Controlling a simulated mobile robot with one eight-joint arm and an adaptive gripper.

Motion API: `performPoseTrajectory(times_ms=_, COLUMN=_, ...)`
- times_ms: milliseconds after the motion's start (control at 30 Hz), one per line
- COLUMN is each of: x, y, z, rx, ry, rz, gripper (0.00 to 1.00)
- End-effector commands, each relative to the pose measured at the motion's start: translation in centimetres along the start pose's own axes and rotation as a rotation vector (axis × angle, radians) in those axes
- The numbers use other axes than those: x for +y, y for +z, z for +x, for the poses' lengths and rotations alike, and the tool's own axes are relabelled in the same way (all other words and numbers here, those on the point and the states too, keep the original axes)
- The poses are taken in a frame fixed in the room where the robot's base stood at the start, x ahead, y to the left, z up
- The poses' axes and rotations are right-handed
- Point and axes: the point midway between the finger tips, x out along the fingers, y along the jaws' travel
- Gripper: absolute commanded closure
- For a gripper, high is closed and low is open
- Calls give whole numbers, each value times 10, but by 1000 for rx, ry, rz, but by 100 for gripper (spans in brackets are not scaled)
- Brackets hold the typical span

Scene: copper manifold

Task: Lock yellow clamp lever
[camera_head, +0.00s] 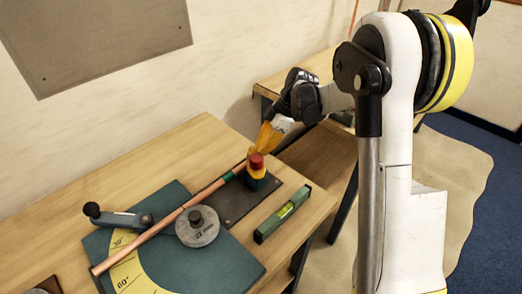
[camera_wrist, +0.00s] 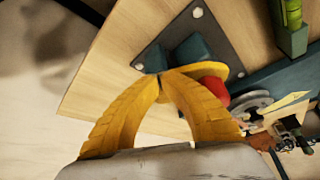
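The clamp (camera_head: 257,179) stands on a dark plate, with a red knob (camera_head: 257,160) on top and yellow and dark green parts below. In the wrist view, the red knob (camera_wrist: 212,88) and a yellow rim (camera_wrist: 236,70) show partly behind my fingers. My gripper (camera_head: 264,147) has yellow fingers and is just behind the clamp. In the wrist view, my gripper's (camera_wrist: 163,78) fingertips come together beside dark teal blocks (camera_wrist: 190,53) on the plate. No separate lever stands out, and I cannot tell whether the tips touch the clamp.
A copper pipe (camera_head: 165,222) runs diagonally from the clamp over a teal bending board (camera_head: 235,262) with a round grey wheel (camera_head: 198,233). A green spirit level (camera_head: 283,214) lies right of the dark plate (camera_head: 236,206). The wooden table's (camera_head: 190,140) far-left part is clear.

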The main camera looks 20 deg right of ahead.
Motion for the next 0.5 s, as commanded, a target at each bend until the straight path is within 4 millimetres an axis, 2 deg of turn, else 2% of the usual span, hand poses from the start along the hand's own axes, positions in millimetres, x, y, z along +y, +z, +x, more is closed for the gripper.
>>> performPoseTrajectory(times_ms=500, x=5, y=-22, z=10, rx=0, ry=6, rz=12, gripper=100)
